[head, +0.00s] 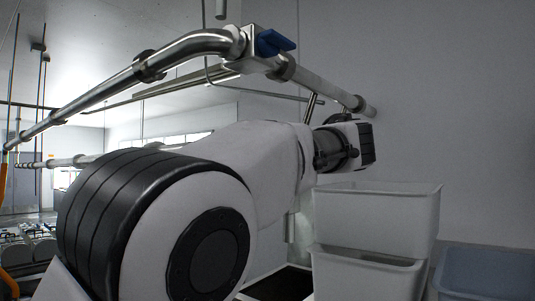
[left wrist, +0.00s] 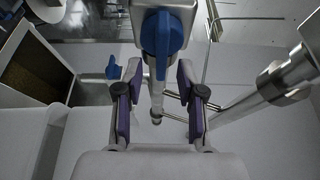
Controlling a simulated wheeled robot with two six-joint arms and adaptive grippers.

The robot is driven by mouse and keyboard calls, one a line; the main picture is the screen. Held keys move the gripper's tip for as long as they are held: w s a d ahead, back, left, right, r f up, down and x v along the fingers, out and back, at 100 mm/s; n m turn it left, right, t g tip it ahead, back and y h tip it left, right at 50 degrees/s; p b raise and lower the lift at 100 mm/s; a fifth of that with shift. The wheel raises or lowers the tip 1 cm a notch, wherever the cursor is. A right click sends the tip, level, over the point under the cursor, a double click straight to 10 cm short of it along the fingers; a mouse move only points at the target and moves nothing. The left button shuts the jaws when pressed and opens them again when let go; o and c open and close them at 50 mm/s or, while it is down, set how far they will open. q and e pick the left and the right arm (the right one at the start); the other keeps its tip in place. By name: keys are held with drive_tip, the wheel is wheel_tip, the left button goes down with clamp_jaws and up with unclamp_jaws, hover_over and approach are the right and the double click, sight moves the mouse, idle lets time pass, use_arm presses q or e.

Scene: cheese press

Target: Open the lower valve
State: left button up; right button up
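In the head view a blue valve handle (head: 273,42) sits on a steel pipe fitting at upper centre, above my left arm. In the left wrist view a blue handle (left wrist: 162,35) on a steel valve body is close to the camera at top centre. A smaller blue handle (left wrist: 112,67) shows farther off to its left. I cannot tell which handle is the lower valve's. Contact is not clear. My right gripper is out of view.
Steel pipes (head: 110,90) run across the upper left and toward the right wall. Stacked white bins (head: 375,218) stand at lower right, beside a blue-grey bin (head: 490,270). In the left wrist view a thick steel pipe (left wrist: 270,88) lies close on the right.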

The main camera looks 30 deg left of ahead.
use_arm(q)
drive_tip(key=v, duration=0.6)
drive_tip(key=shift+s+d, duration=0.2)
drive_tip(key=shift+s, duration=0.25)
